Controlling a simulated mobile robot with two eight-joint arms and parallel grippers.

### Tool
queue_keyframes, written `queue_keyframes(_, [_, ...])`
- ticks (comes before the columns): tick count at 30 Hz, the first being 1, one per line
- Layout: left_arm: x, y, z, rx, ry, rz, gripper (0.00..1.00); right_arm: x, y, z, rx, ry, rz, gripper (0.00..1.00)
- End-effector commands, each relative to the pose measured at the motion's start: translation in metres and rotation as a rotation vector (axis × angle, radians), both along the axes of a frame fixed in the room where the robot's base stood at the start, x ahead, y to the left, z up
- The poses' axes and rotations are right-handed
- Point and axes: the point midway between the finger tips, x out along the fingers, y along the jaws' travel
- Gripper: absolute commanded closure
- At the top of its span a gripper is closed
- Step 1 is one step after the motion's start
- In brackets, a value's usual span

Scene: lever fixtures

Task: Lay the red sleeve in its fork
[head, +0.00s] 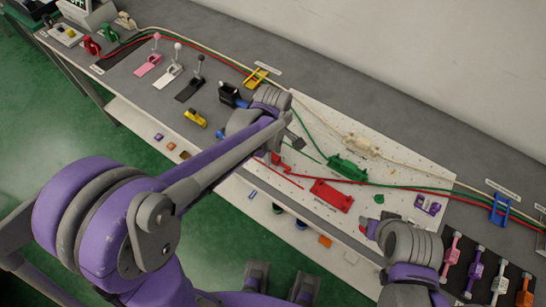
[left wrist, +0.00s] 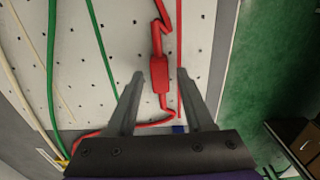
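The red sleeve (left wrist: 160,75) is a small red block on a red cable. In the left wrist view it lies over the white perforated board, between the two fingertips of my left gripper (left wrist: 160,75), which is open with a gap on each side. In the head view my left gripper (head: 284,148) is over the board's left part, and the sleeve is largely hidden by the arm. A larger red fixture (head: 332,195) sits on the board to its right; I cannot make out its fork shape. My right gripper (head: 371,228) is near the board's front edge; its finger gap is unclear.
A green fixture (head: 348,168) and a cream fixture (head: 360,145) sit behind the red one. Cables run along the bench through a yellow holder (head: 256,76) and a blue holder (head: 500,209). Levers (head: 172,65) stand at the left, and several coloured handles at the right.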

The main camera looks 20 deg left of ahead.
Motion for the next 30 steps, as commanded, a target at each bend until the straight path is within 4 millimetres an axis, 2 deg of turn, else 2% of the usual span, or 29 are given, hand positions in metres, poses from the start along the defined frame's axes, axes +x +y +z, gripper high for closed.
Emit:
queue_keyframes(1, [0.000, 0.000, 0.000, 0.000, 0.000, 0.000, 0.59, 0.000, 0.000, 0.000, 0.000, 0.000, 0.000, 0.50])
queue_keyframes(8, [0.000, 0.000, 0.000, 0.000, 0.000, 0.000, 1.00, 0.000, 0.000, 0.000, 0.000, 0.000, 0.000, 0.50])
queue_keyframes(20, [0.000, 0.000, 0.003, 0.000, 0.000, 0.000, 1.00, 0.000, 0.000, 0.000, 0.000, 0.000, 0.000, 0.50])
queue_keyframes(23, [0.000, 0.000, 0.013, 0.000, 0.000, 0.000, 1.00, 0.000, 0.000, 0.002, 0.000, -0.001, 0.000, 0.50])
queue_keyframes(30, [0.000, 0.000, 0.062, 0.000, -0.001, 0.000, 1.00, 0.002, 0.000, 0.007, 0.000, -0.003, 0.000, 0.50])
